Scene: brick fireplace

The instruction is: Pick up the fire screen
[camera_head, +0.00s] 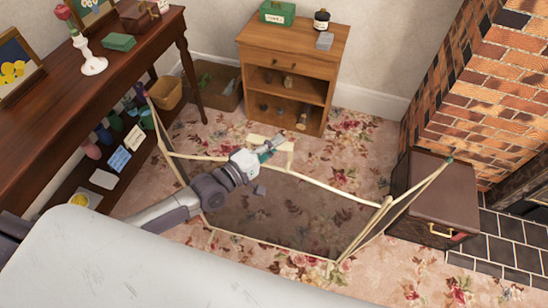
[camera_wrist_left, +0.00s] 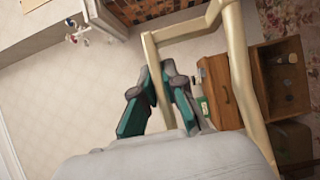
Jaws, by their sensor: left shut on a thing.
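The fire screen (camera_head: 345,191) stands on the floral carpet in the head view. It has a cream frame, a dark see-through mesh middle panel and angled side wings. A small raised handle rises from its top bar. My left gripper (camera_head: 268,153) is shut on this handle. In the left wrist view, the teal-padded fingers of my left gripper (camera_wrist_left: 160,85) close around the pale handle of the fire screen (camera_wrist_left: 240,70). My arm covers part of the screen's left side. My right gripper is in neither view.
A wooden cabinet (camera_head: 290,62) with open shelves stands behind the screen. A dark chest (camera_head: 432,185) sits close to the screen's right wing, by the brick fireplace (camera_head: 475,90). A long dark table (camera_head: 75,95) stands at the left. Some carpet is bare at the front right.

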